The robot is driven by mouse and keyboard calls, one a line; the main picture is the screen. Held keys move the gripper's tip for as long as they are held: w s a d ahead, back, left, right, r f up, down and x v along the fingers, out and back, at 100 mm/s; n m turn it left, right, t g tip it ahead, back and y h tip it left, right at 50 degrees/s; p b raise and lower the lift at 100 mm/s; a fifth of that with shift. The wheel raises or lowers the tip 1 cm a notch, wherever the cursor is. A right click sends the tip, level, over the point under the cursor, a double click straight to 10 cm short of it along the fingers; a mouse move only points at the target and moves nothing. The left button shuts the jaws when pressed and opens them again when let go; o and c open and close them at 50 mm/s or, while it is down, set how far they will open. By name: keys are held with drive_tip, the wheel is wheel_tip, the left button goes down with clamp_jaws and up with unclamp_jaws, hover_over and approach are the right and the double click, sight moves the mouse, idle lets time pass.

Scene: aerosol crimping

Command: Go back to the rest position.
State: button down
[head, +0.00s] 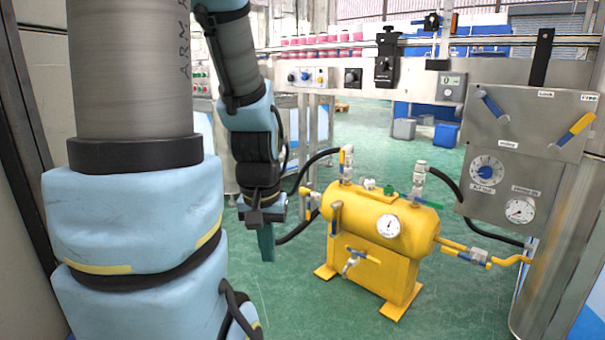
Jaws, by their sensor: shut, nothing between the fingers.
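My gripper (266,243) hangs pointing down in the middle left of the head view, with its teal fingers shut and nothing held. It is to the left of the yellow air tank (368,225) and apart from it in the picture. My arm, in grey and light blue covers, fills much of the left side. The inner faces of the fingers are hidden.
The tank stands on the green floor with a round gauge (388,226), valves and black hoses. A steel control panel (520,155) with levers and dials is at the right. A conveyor with pink-capped cans (325,40) runs behind. Blue bins (446,134) stand farther back.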

wheel_tip(320, 180, up, 37)
drive_tip(key=p, duration=3.5)
